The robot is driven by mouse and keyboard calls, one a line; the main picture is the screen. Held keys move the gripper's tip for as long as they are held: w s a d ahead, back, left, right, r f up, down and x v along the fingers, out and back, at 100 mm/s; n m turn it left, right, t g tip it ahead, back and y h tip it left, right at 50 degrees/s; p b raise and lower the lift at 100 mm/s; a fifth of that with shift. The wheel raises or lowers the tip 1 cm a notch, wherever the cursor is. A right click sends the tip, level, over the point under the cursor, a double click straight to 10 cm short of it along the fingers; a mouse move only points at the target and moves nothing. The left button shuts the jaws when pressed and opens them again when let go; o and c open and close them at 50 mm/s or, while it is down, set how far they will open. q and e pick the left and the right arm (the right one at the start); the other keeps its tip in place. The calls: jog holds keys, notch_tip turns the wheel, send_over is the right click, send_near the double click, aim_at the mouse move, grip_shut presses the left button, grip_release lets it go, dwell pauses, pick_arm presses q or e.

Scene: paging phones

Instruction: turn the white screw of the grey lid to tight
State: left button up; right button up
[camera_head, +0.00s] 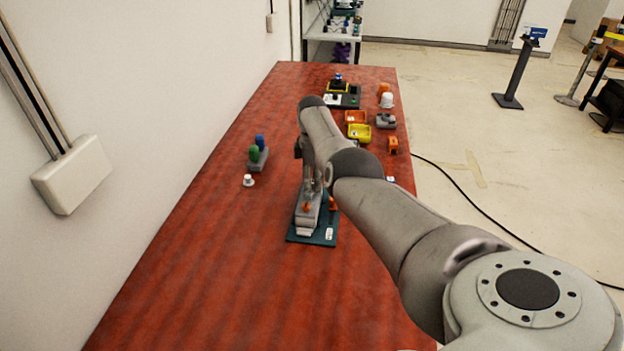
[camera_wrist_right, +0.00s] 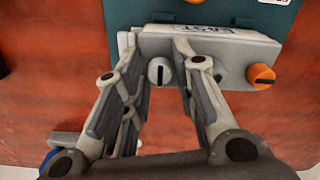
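The grey lid (camera_wrist_right: 225,55) is a block with an "EAST" label, on a teal plate (camera_wrist_right: 120,12). In the head view the lid (camera_head: 306,226) sits on the teal plate (camera_head: 326,238). The white screw (camera_wrist_right: 160,71) is a round knob with a dark slot that runs upright in the picture. An orange screw (camera_wrist_right: 260,76) is to its right. My right gripper (camera_wrist_right: 157,45) is open, its fingers either side of the white screw with gaps showing. In the head view my right gripper (camera_head: 312,186) is over the lid and hides the white screw. My left gripper is out of view.
A small white knob (camera_head: 248,181) and a grey holder with green and blue pegs (camera_head: 258,152) stand to the left. Yellow (camera_head: 358,133) and orange trays lie at the back right. The near table is clear. A wall borders the left.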

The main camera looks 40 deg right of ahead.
grip_shut()
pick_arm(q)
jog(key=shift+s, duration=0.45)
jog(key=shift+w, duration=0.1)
pick_arm(e)
jog(key=shift+m, duration=0.4)
jog(key=m, duration=0.2)
jog(key=shift+m, duration=0.4)
jog(key=m, duration=0.4)
jog(key=shift+m, duration=0.3)
jog(key=m, duration=0.5)
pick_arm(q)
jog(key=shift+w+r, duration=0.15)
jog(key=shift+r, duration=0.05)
pick_arm(e)
jog(key=m, duration=0.4)
jog(key=shift+m, duration=0.3)
